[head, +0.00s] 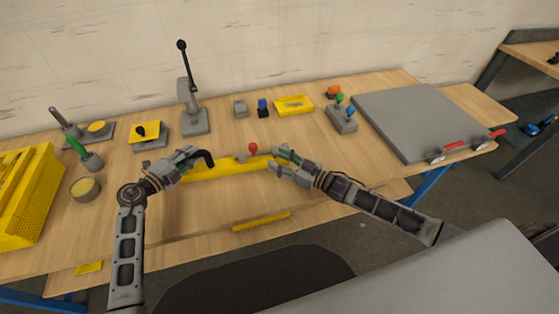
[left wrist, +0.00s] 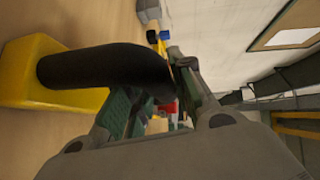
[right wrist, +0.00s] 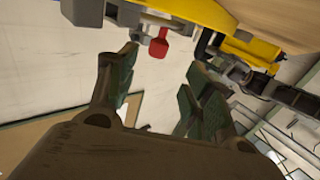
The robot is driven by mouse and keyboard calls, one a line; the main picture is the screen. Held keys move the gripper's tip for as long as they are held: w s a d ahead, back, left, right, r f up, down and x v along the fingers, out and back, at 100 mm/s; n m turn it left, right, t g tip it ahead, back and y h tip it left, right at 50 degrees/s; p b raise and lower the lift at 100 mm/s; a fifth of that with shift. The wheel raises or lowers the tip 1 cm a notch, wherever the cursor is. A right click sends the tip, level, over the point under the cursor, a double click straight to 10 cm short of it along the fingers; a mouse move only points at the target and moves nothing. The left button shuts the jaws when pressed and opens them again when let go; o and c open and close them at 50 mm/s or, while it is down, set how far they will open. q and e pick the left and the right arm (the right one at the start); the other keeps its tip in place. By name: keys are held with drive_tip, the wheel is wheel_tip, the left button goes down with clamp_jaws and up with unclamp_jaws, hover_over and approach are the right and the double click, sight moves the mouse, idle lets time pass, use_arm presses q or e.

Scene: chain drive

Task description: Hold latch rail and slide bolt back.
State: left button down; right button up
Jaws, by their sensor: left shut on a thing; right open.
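The yellow latch rail (head: 228,168) lies along the front of the bench. It has a black bent handle (head: 208,157) at its left end and a grey bolt with a red knob (head: 253,148) near its right part. My left gripper (head: 195,158) is shut on the black handle, which crosses the left wrist view (left wrist: 105,68) above a yellow block. My right gripper (head: 277,161) is open at the rail's right end, just right of the red knob. In the right wrist view the red knob (right wrist: 158,47) shows beyond the open, empty fingers (right wrist: 162,78).
A lever press (head: 193,115), a small yellow tray (head: 294,105) and a block with coloured knobs (head: 342,119) stand behind the rail. A large grey plate (head: 410,115) lies at right. A yellow perforated box (head: 30,195) is at left.

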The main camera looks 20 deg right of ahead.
use_arm(q)
drive_tip(key=c, duration=1.1)
unclamp_jaws()
drive_tip(key=shift+c, duration=0.2)
drive_tip(key=shift+s+a, duration=0.1)
drive_tip(key=v, duration=1.1)
drive_tip(key=shift+s+a, duration=0.25)
drive_tip(key=shift+a, duration=0.05)
drive_tip(key=shift+r, duration=0.15)
